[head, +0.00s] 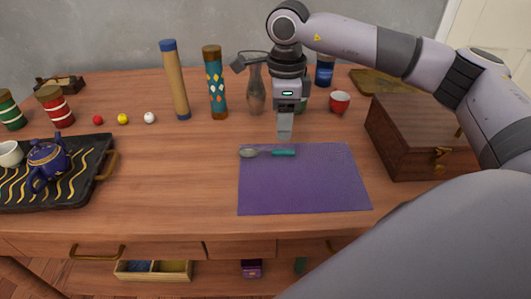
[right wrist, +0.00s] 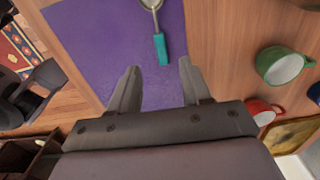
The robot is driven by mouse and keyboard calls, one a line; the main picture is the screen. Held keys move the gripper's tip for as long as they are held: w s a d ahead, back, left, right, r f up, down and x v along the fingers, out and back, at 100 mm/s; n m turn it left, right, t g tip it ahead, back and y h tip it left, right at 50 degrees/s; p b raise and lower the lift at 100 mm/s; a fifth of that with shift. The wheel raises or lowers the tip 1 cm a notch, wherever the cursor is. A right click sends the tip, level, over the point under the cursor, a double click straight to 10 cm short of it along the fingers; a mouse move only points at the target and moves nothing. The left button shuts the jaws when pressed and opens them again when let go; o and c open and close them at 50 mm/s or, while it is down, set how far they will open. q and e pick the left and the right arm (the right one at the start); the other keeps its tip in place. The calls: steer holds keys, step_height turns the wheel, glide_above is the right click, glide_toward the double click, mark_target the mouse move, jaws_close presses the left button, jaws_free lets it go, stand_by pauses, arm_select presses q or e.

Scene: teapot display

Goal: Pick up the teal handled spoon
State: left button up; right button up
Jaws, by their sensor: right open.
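The spoon with a teal handle (head: 283,153) lies on the far edge of a purple mat (head: 300,185), its metal bowl to the left. In the right wrist view the teal handle (right wrist: 161,48) points toward my right gripper (right wrist: 158,82), which is open and empty. The handle end is ahead of the two fingertips, with nothing between them but purple mat (right wrist: 90,40) in the background. In the head view my right gripper (head: 285,135) points down just beyond the spoon's handle. My left gripper is not in view.
A wooden chest (head: 415,140) stands right of the mat. A red cup (head: 340,102), a glass vase (head: 256,92) and a patterned cylinder (head: 216,85) stand behind. A black tray (head: 95,165) with a blue teapot (head: 48,160) is at left. Table between tray and mat is clear.

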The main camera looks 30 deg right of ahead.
mark_target(278, 150)
steer(key=f, duration=0.6)
steer(key=shift+w+a+f+b, duration=0.25)
steer(key=shift+f+b, duration=0.1)
steer(key=shift+b, duration=0.05)
jaws_close()
